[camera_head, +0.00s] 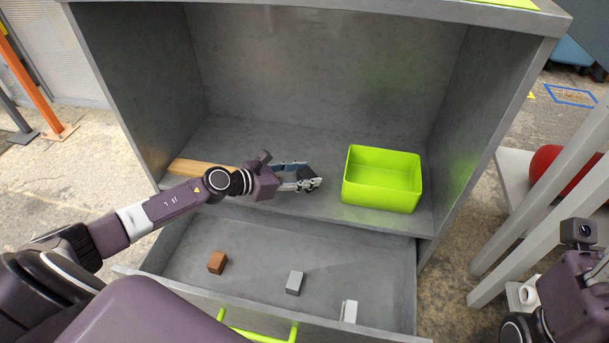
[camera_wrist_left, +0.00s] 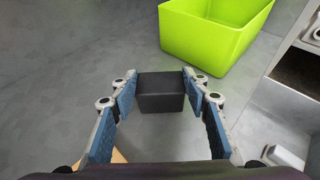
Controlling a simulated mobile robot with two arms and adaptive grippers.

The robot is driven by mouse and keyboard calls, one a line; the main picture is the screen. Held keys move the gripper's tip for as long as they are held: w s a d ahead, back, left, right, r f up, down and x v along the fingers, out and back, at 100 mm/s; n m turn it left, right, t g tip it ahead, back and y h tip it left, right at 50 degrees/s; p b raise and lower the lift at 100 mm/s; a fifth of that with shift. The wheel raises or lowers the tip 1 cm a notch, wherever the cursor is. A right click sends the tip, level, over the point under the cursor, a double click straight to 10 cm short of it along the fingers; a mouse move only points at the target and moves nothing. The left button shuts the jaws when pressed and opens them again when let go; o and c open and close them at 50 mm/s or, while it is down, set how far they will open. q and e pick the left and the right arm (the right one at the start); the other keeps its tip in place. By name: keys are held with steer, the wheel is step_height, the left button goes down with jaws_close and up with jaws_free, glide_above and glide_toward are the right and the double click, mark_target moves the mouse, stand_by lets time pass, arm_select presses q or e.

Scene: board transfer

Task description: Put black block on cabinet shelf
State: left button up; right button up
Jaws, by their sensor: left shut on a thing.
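The black block (camera_wrist_left: 161,92) is between the blue-padded fingers of my left gripper (camera_wrist_left: 158,90) in the left wrist view. The gripper is shut on it, over the grey cabinet shelf (camera_wrist_left: 60,60). I cannot tell whether the block touches the shelf. In the head view, my left gripper (camera_head: 312,183) reaches in over the cabinet shelf (camera_head: 235,140), left of the green bin, and the block (camera_head: 308,172) shows at its fingertips. My right arm is at the right edge of the head view, but its gripper fingers do not show.
A green bin (camera_head: 382,190) stands on the shelf, right of my left gripper. A wooden board (camera_head: 195,166) lies on the shelf's left. Below, an open drawer (camera_head: 200,300) holds a brown block (camera_head: 217,262), a grey block (camera_head: 295,282) and a white block (camera_head: 348,311).

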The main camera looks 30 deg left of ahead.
arm_select(q)
steer(key=shift+f, duration=0.1)
steer(key=shift+f, duration=0.1)
steer(key=o, duration=1.2)
